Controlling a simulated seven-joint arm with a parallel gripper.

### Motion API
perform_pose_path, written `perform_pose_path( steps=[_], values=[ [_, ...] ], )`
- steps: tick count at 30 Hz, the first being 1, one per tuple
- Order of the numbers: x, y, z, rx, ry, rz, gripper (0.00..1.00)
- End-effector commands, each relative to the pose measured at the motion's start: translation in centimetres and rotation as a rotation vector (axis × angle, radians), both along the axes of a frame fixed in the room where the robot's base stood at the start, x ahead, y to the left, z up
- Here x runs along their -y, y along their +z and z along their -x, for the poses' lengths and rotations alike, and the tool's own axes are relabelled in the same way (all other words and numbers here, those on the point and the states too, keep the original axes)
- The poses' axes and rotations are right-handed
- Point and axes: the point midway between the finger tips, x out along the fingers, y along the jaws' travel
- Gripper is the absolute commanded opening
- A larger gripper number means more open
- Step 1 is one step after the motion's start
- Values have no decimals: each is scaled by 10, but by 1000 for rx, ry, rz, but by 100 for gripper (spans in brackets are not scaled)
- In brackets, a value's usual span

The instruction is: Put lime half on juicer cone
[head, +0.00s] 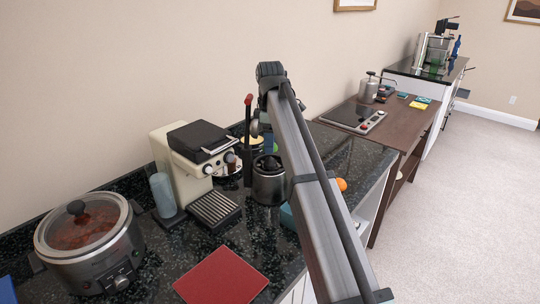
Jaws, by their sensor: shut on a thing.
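The juicer (268,187) is a silver pot-like body with a dark cone (268,163) on top, standing on the black speckled counter beside the coffee machine. My gripper (268,141) is small in the view, above and slightly behind the juicer, and largely hidden by my arm. It is shut on what looks like the lime half (275,147), of which only a small green patch shows. The lime appears to be apart from the cone, but the gap is hard to judge. My arm hides the juicer's right edge.
A cream coffee machine (178,165) stands left of the juicer, with a red-topped upright thing (248,125) between. A slow cooker (90,245), red board (222,277), teal item (288,216) and orange (341,184) are nearby. The brown table (405,120) stands beyond.

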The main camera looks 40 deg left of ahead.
Motion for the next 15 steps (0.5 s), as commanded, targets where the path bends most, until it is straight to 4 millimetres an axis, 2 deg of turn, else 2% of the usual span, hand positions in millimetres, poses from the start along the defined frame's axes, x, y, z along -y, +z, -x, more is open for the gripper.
perform_pose_path(
  steps=[5,12,15],
  values=[
    [0,-13,0,1,-1,-1,22],
    [1,-42,0,0,-1,0,22],
    [0,-47,0,1,-2,-1,22]
  ],
)
